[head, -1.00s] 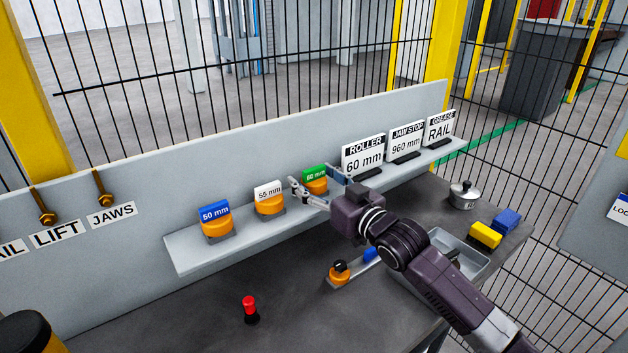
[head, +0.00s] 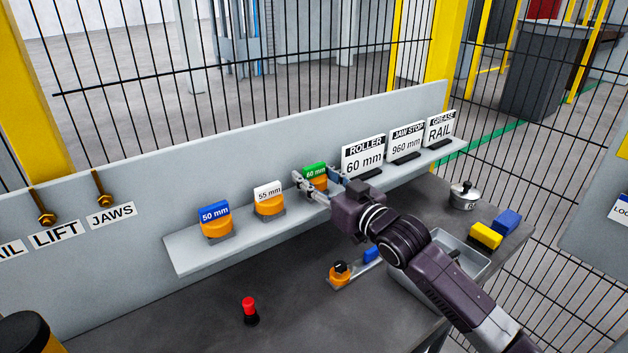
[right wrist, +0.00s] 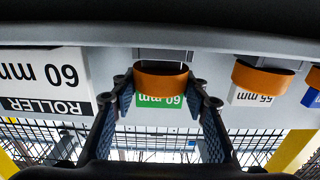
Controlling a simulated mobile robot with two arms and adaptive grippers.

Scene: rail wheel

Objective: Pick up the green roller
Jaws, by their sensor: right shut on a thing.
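The green roller (head: 315,182) has an orange body and a green 60 mm label. It stands on the grey shelf (head: 190,257), left of the ROLLER 60 mm sign. My right gripper (head: 314,186) is shut on it, one finger on each side. In the right wrist view the roller's orange body (right wrist: 161,80) sits between the two fingertips of my right gripper (right wrist: 164,88), with its green label upside down. The roller still appears at shelf level. My left gripper is not in view.
A 55 mm white-labelled roller (head: 269,200) and a 50 mm blue-labelled roller (head: 216,222) stand to the left. The ROLLER sign (head: 364,157) is close on the right. A metal tray (head: 470,262), yellow block (head: 485,235) and red-topped piece (head: 250,308) are on the table.

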